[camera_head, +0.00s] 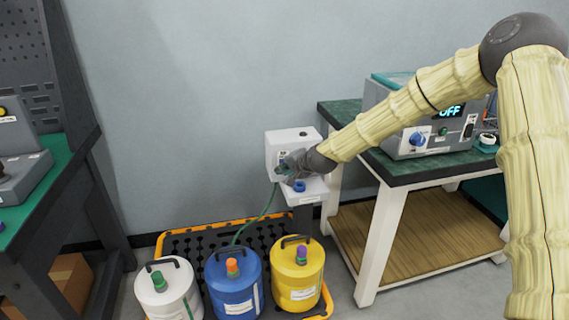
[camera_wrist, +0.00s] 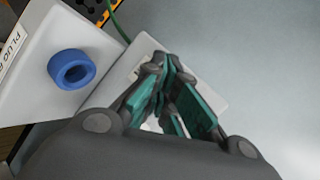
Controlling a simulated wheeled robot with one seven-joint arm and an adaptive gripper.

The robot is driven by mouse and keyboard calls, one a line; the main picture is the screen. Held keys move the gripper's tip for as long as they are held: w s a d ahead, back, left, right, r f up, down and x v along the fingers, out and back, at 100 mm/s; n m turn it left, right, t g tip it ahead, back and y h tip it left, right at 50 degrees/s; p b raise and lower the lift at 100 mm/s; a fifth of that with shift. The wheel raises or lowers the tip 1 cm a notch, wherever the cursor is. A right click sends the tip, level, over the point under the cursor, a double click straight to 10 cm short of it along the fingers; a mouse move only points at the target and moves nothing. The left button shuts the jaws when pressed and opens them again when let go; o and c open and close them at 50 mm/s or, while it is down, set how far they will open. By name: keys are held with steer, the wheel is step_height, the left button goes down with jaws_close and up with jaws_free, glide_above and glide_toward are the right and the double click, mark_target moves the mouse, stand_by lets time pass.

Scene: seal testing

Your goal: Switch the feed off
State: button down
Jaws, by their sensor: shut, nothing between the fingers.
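A switch or valve on the box is hidden behind the fingers. The bench instrument (camera_head: 412,125) has a display reading "OFF" and a blue knob.
A small shelf holding a blue ring (camera_head: 299,186) is just under the box; the ring also shows in the wrist view (camera_wrist: 72,69). The green-topped bench (camera_head: 345,112) is at right.

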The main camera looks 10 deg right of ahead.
steer(key=shift+s, duration=0.15)
steer(key=shift+s, duration=0.6)
steer(key=shift+s+f, duration=0.1)
steer(key=s, duration=0.1)
steer(key=s+p, duration=0.1)
steer(key=s, duration=0.2)
steer(key=shift+s+f, duration=0.25)
steer(key=shift+s, duration=0.15)
stand_by(0.3)
